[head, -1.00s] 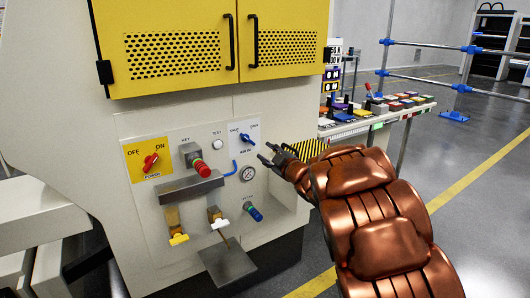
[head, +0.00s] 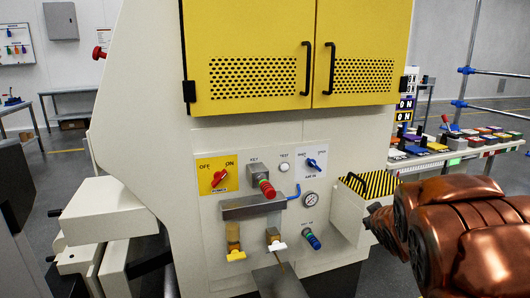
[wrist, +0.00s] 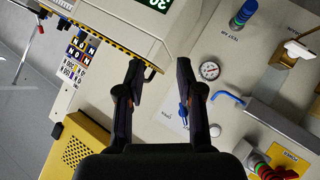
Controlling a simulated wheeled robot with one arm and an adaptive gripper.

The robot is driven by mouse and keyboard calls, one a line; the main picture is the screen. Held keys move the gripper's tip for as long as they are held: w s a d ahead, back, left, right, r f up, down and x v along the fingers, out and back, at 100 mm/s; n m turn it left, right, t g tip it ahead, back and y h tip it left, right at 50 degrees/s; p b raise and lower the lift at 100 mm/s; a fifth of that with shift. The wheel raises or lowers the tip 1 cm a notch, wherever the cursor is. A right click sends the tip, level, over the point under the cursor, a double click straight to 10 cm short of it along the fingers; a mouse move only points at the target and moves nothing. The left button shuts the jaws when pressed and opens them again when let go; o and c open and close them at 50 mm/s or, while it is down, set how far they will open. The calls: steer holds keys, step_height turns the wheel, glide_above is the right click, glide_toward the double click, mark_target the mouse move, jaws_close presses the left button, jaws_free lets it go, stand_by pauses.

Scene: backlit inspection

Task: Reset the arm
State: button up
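My arm (head: 460,225), in copper-brown segments, enters from the right edge in the head view and covers the floor right of the machine. My gripper is not clearly visible in that view, as the arm's own links hide it. In the wrist view my gripper (wrist: 159,75) has its two dark fingers well apart. Nothing is between the fingertips, and a pale machine surface lies beyond them. A blue switch (wrist: 184,115) shows just beside the right finger, apart from it as far as I can tell.
The white machine (head: 140,120) has yellow doors (head: 250,40) and a panel with a red power switch (head: 219,179), a gauge (head: 310,199) and a blue knob (head: 313,240). A table (head: 440,160) with coloured blocks is behind.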

steer(key=s+a+f+m+g+y, duration=0.1)
steer(key=s+a+f+m+g, duration=0.25)
steer(key=s, duration=1.15)
steer(key=s+a+f+g+y, duration=0.1)
steer(key=s+a+f+g, duration=0.35)
steer(key=s, duration=0.95)
steer(key=s+a+f+m+g+y, duration=0.1)
steer(key=s+a+g, duration=0.45)
steer(key=s, duration=0.95)
step_height(320, 180, up, 27)
steer(key=p, duration=2.5)
steer(key=shift+s+d, duration=0.35)
steer(key=shift+s, duration=0.05)
steer(key=shift+f, duration=0.1)
